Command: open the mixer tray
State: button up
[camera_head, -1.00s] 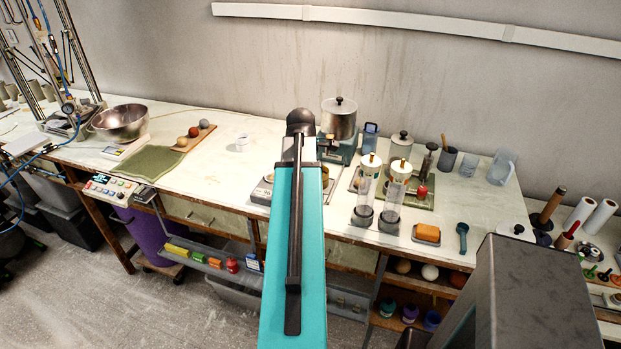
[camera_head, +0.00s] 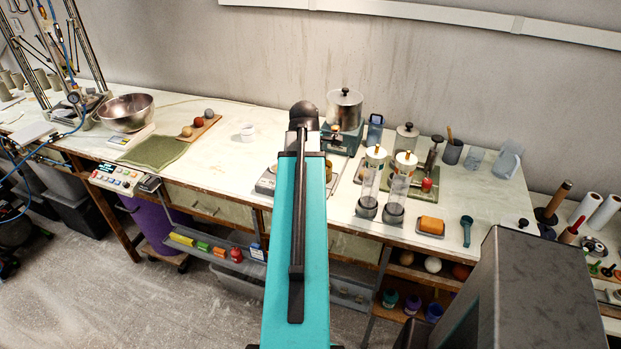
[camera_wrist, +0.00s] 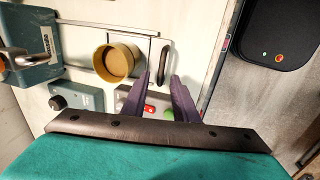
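The mixer, a steel pot with a lid (camera_head: 345,108) on a teal base (camera_head: 346,142), stands at the back of the bench in the head view. Part of a teal body (camera_wrist: 28,72) shows at the left of the wrist view. Beside it is a flat pale tray (camera_wrist: 82,38) with a dark handle (camera_wrist: 166,62) and a tan round cup (camera_wrist: 117,62) on it. My gripper (camera_wrist: 160,80) is open and empty, with its purple fingers apart below the handle. In the head view my teal arm hides the gripper and most of the tray area.
A grey control box with red and green buttons (camera_wrist: 150,108) lies behind the fingers. Clear cylinders (camera_head: 367,190) stand right of my arm. A dark device (camera_wrist: 268,30) shows beyond the bench edge. The bench left of my arm has free room.

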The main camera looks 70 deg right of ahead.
jog(key=shift+r, duration=0.15)
notch_tip(320, 180, up, 13)
jog(key=a+b, duration=0.2)
jog(key=shift+a+b, duration=0.35)
dwell(0.6)
jog(key=shift+r, duration=0.1)
dwell(0.4)
